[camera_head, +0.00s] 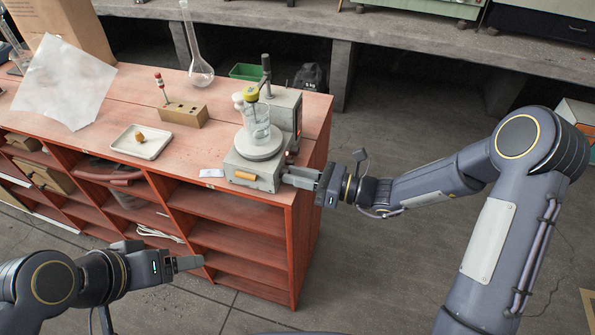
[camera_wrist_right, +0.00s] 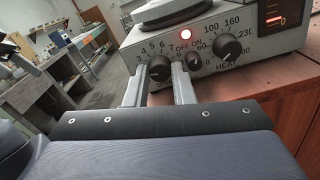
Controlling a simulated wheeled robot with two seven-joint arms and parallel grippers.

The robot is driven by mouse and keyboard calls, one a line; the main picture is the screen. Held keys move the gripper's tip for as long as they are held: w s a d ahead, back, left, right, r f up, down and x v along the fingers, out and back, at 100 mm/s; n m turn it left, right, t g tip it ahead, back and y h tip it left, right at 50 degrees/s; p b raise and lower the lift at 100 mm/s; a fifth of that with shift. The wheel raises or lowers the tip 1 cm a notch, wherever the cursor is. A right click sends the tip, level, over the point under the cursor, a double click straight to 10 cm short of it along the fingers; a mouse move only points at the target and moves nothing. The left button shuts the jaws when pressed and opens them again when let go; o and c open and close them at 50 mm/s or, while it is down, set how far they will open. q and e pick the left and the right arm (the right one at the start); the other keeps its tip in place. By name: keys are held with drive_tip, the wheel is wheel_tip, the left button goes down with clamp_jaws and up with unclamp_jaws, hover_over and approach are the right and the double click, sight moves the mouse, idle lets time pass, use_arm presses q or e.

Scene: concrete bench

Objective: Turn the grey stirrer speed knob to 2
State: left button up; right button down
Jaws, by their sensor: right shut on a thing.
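The hotplate stirrer (camera_head: 243,172) stands at the right end of the red bench, with a glass beaker (camera_head: 257,125) on its round plate. In the right wrist view its panel shows a dark stirrer speed knob (camera_wrist_right: 158,71) beside a number scale, with 3 to 7 readable. My right gripper (camera_head: 287,174) reaches in from the right; in the wrist view its fingers (camera_wrist_right: 160,76) are shut on this knob, one on each side. I cannot read the knob's setting. My left gripper (camera_head: 190,263) is low at the left, away from the stirrer; its finger gap is not clear.
A white tray (camera_head: 120,149), a wooden block (camera_head: 184,115) and a round flask (camera_head: 201,73) stand on the bench.

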idle(0.5)
drive_tip(key=c, duration=1.2)
unclamp_jaws()
drive_tip(key=shift+c, duration=0.2)
drive_tip(key=shift+d, duration=0.2)
